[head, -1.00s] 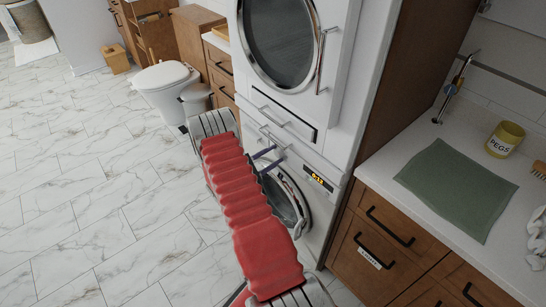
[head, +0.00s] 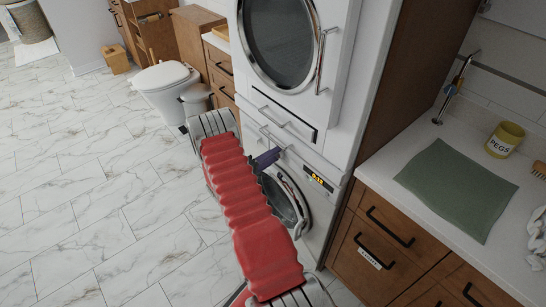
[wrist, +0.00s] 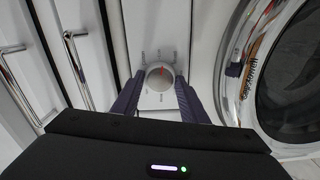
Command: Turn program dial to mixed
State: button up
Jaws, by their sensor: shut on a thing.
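The program dial (wrist: 160,79) is a round light knob with a red mark near its top, on the white washer panel in the wrist view. Small labels ring it, too small to read. My gripper (wrist: 160,82) has its two dark purple fingers on either side of the dial, shut on it. The dial is hidden there behind my gripper and arm.
The washer's round door (wrist: 288,75) is close on the right in the wrist view, with metal bar handles (wrist: 77,70) on the left. A counter with a green cloth (head: 456,188) and a pegs tub (head: 505,140) stands right. The tiled floor left is open.

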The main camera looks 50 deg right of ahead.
jog(key=m, duration=0.4)
jog(key=shift+s+f, duration=0.25)
jog(key=shift+f, duration=0.05)
jog(key=shift+m, duration=1.3)
jog(key=shift+w, duration=0.1)
jog(key=o, duration=1)
jog(key=shift+w+r, duration=0.1)
jog(key=shift+r, duration=0.05)
jog(key=shift+o, duration=0.2)
jog(key=v, duration=1.3)
jog(key=shift+a, duration=0.4)
